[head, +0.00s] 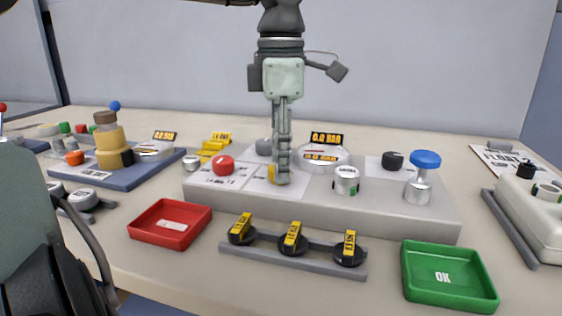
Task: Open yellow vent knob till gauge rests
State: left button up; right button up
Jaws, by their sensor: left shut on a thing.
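My left gripper (279,179) comes down from above onto the grey panel block (400,212). The round gauge (322,158) sits just right of the fingers. The yellow-on-black display above it seems to read 0.0 BAR. The gauge's needle is too small to read. My right gripper is not in view.
A red knob (223,166) stands left of the fingers, and a silver cap (346,180) and a blue-topped valve (423,175) stand to the right. In front are a red tray (171,240), several black-and-yellow knobs on a rail (285,263), and a green OK tray (450,297).

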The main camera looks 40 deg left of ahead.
pick_arm(q)
jog(key=shift+n, duration=0.5)
jog(key=o, duration=1.2)
jog(key=shift+c, duration=0.2)
notch_tip(320, 180, up, 12)
